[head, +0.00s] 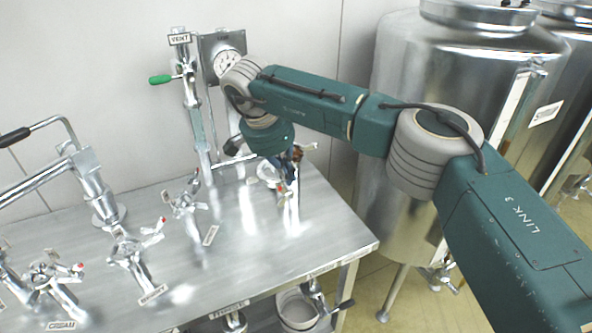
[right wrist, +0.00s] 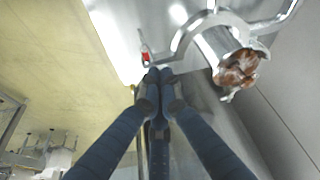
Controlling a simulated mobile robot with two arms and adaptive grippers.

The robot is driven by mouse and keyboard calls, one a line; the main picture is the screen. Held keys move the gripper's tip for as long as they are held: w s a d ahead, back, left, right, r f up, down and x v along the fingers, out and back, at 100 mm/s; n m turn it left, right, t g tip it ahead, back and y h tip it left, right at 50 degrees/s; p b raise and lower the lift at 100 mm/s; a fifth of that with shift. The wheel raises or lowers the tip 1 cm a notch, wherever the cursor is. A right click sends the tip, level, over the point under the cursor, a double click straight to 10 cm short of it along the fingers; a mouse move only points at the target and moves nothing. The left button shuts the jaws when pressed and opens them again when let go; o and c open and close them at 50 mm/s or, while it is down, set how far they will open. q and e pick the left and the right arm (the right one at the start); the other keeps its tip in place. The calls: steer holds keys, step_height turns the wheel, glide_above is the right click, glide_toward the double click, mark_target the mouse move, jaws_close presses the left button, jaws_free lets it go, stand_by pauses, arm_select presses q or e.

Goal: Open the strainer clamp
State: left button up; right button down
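A metal clamp (right wrist: 200,28) with curved arms shows at the top of the right wrist view, around a pipe end that looks brownish inside. A small lever with a red tip (right wrist: 146,58) lies beside the fingertips. My right gripper (right wrist: 158,74) has its dark blue fingertips together near this red tip; no thing is clearly between them. In the head view my right gripper (head: 286,172) is over the right end of the steel table (head: 255,240), its wrist partly hiding the clamp there. I cannot read which label names the strainer. My left gripper is not in view.
Several other clamps with red-tipped levers, such as one (head: 130,250), stand to the left. A vent pipe with a green handle (head: 160,79) and a gauge (head: 228,62) stand behind. A large steel tank (head: 440,80) is at right. The table's front right is clear.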

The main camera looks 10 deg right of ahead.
steer(key=shift+s+a, duration=0.2)
steer(key=shift+a, duration=1.35)
